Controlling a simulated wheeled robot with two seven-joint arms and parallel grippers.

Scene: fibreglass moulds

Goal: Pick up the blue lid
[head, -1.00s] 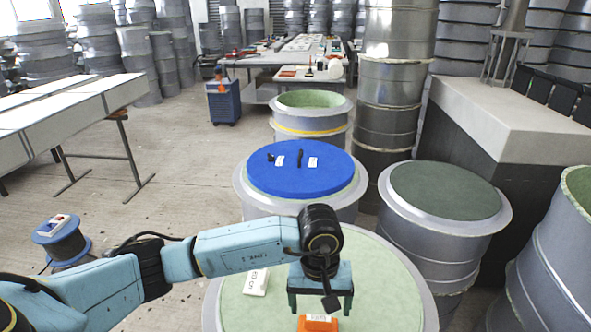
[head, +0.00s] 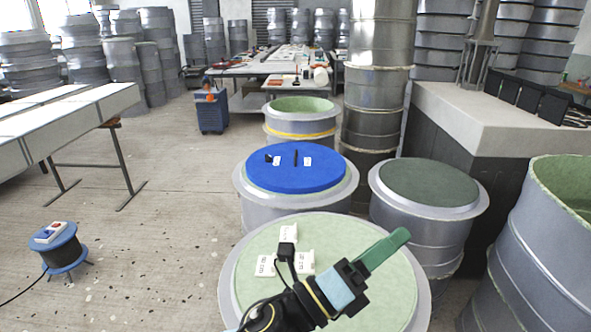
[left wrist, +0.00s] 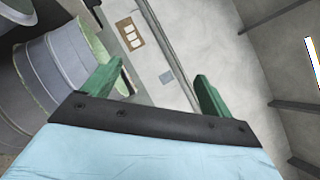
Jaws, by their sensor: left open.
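The blue lid (head: 330,178) lies flat on top of a grey drum mould (head: 240,190) in the middle of the head view. Small black pieces and two white labels lie on it. My left gripper (head: 402,237) is in front of the blue lid and to its right, above the nearer pale-green-topped drum (head: 400,290), clear of the lid. It is seen edge-on and points up to the right. In the left wrist view its green fingers (left wrist: 158,84) are apart with nothing between them. The blue lid does not show there.
The floor between is clear.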

